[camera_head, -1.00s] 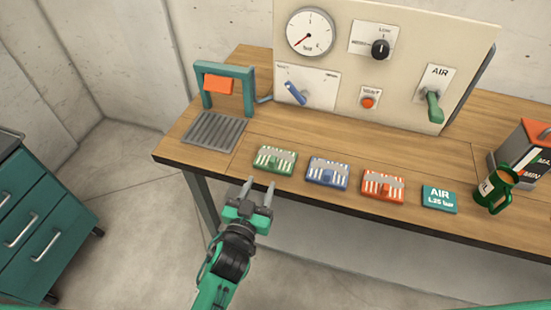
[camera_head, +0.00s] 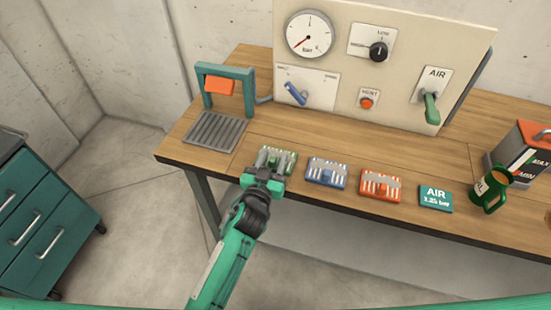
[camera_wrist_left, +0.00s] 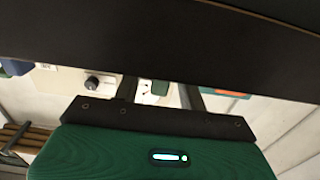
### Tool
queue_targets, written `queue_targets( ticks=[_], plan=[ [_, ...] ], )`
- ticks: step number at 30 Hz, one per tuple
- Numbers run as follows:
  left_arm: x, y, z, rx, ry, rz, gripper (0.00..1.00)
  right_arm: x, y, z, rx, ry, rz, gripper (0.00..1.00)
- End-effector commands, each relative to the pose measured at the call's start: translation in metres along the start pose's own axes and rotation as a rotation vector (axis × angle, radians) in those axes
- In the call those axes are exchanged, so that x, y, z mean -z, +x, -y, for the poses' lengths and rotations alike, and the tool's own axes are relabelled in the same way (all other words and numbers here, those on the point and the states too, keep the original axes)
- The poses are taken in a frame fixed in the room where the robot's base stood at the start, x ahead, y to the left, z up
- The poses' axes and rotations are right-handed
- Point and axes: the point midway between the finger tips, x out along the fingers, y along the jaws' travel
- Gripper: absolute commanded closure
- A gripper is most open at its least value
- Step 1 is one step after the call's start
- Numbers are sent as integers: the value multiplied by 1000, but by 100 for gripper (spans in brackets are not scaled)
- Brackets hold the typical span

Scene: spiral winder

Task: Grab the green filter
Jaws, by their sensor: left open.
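The green filter (camera_head: 289,156) is a flat green block with pale ribs, lying on the wooden bench near its front edge in the head view. My left gripper (camera_head: 272,158) is open, and its fingers reach over the filter and partly hide it. I cannot tell whether the fingers touch it. In the left wrist view the gripper body (camera_wrist_left: 160,150) fills the lower part, and the filter cannot be made out there. My right gripper is not in view.
A grate (camera_head: 215,131) with a teal frame (camera_head: 250,95) stands left. A control panel (camera_head: 340,65) stands behind.

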Motion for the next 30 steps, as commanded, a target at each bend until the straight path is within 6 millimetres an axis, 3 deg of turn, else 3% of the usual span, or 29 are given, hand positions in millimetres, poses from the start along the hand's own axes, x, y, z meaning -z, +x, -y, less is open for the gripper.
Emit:
queue_targets(
  ticks=[4, 10, 23, 30],
  plan=[
    [0, 0, 0, 0, 0, 0, 60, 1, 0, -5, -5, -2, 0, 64],
    [0, 0, 0, 0, 0, 0, 99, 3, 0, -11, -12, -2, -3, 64],
    [7, 0, 0, 0, 0, -3, 100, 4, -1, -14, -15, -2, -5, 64],
    [43, 0, 0, -1, 1, -7, 100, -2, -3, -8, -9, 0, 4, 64]
  ],
)
